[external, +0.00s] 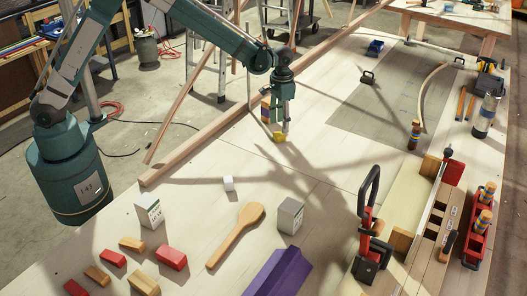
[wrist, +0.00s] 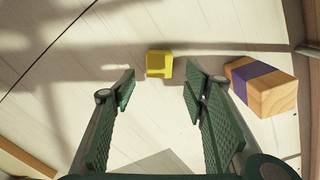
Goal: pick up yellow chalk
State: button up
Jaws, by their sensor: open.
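The yellow chalk (wrist: 159,64) is a small yellow block lying on the pale wooden table, seen in the wrist view just beyond my fingertips and between their lines. In the external view the yellow chalk (external: 279,137) shows below my gripper (external: 281,126). In the wrist view my gripper (wrist: 160,83) is open, with a green finger on each side and nothing between them. I cannot tell exactly how high the fingertips are above the table.
A wooden block with a purple band (wrist: 262,86) lies close to the right finger in the wrist view. A long wooden lath (external: 215,121) runs along the table's far edge.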

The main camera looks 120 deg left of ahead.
aim_at(281, 134)
jog(key=shift+d, duration=0.1)
dwell(0.3)
jog(key=shift+f, duration=2.5)
jog(key=c, duration=1)
